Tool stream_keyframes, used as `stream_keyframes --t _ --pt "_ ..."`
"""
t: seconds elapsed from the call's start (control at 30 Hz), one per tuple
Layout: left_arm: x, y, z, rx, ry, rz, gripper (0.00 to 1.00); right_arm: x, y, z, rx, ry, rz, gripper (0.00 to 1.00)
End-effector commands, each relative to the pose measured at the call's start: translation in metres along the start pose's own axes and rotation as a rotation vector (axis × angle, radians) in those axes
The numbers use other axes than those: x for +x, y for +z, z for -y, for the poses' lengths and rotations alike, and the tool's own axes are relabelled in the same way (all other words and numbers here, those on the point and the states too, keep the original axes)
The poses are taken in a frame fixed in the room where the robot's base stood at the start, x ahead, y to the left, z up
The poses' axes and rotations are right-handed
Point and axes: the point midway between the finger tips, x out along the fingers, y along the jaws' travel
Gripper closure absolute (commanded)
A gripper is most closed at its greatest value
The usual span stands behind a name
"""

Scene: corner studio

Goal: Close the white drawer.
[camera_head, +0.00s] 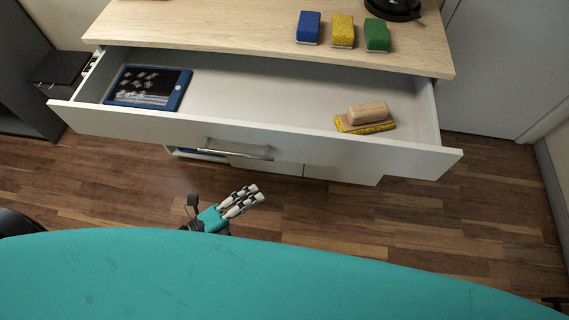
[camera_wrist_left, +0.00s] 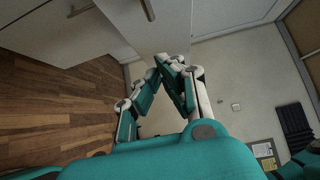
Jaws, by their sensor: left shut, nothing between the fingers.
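The white drawer (camera_head: 290,143) stands pulled out from under the wooden top in the head view, with a metal bar handle (camera_head: 235,149) on its front. Inside it lie a blue-framed tablet-like object (camera_head: 176,100) at the left and a wooden block (camera_head: 369,113) on a yellow piece at the right. My left gripper (camera_head: 252,200) is shut and empty, in front of and apart from the drawer, just below the handle in the picture. In the left wrist view its fingers (camera_wrist_left: 168,60) point toward a white cabinet face with a handle. My right gripper is not clearly seen.
The wooden top (camera_head: 220,35) holds a blue block (camera_head: 309,27), a yellow block (camera_head: 343,30), a green block (camera_head: 377,35) and a black round object (camera_head: 393,8). A dark box (camera_head: 62,70) stands at the left. The wood floor before the drawer is clear.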

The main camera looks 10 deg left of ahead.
Motion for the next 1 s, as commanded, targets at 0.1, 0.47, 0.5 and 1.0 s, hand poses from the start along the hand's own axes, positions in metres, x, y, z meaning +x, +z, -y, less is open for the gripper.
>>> stream_keyframes --t 0.1,0.47,0.5,1.0 --pt "0.016 0.001 0.002 0.001 -0.003 0.001 1.00 -0.004 -0.024 -0.003 0.000 0.004 -0.037 0.60" --pt "0.092 0.002 0.003 -0.004 -0.004 0.004 1.00 -0.017 -0.027 -0.004 0.000 0.004 -0.038 0.60" --pt "0.100 0.001 0.002 -0.005 -0.003 0.004 1.00 -0.018 -0.023 -0.003 0.000 0.003 -0.032 0.60" --pt "0.125 0.030 -0.001 -0.006 0.000 0.004 1.00 -0.022 -0.017 -0.002 0.000 0.002 -0.022 0.60"
